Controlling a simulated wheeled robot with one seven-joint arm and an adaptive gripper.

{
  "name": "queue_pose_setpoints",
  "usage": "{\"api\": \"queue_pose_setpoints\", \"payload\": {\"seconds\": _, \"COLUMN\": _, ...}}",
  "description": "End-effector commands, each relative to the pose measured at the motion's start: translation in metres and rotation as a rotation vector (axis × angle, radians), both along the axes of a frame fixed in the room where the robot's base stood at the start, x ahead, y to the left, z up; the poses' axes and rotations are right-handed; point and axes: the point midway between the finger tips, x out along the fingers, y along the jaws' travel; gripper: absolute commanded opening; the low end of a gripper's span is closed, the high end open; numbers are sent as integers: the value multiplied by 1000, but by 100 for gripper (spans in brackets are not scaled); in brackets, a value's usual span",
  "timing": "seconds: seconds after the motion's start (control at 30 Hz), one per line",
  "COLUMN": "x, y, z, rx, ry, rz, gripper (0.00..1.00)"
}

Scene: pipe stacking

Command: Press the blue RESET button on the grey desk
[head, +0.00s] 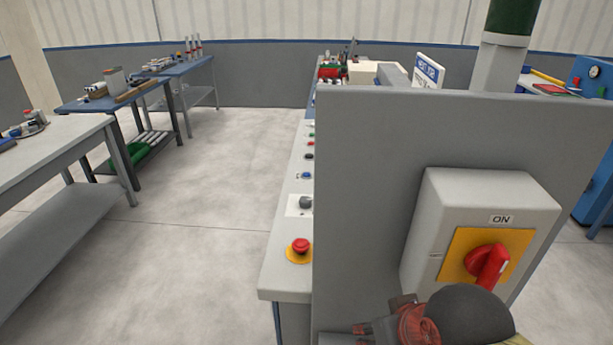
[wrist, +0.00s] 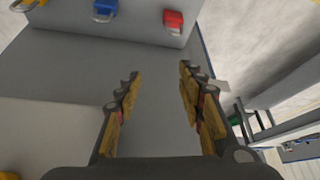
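The grey desk (head: 283,272) shows as a narrow light strip left of an upright grey panel (head: 370,150) in the head view. A small blue button (head: 307,175) sits on this strip, between a dark button (head: 309,156) and a grey knob (head: 305,203). Its lettering is too small to read. My gripper (wrist: 160,72) is open and empty in the wrist view, its two yellowish fingers apart. Part of my arm shows low in the head view, in front of the panel and well nearer than the blue button. I cannot make out the blue button in the wrist view.
A red mushroom button (head: 300,246) is at the desk's near end. A switch box (head: 480,240) marked ON, with a red handle, is on the panel. The wrist view shows blue (wrist: 104,8) and red (wrist: 173,18) padlock-like things. Open floor (head: 210,190) lies left.

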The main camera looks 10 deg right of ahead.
Motion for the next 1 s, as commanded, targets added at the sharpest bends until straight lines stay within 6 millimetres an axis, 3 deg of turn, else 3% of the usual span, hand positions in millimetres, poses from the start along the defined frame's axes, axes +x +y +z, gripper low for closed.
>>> {"api": "queue_pose_setpoints", "payload": {"seconds": 0.73, "x": 0, "y": 0, "z": 0, "rx": 0, "ry": 0, "rz": 0, "gripper": 0}}
{"api": "queue_pose_setpoints", "payload": {"seconds": 1.0, "x": 0, "y": 0, "z": 0, "rx": 0, "ry": 0, "rz": 0, "gripper": 0}}
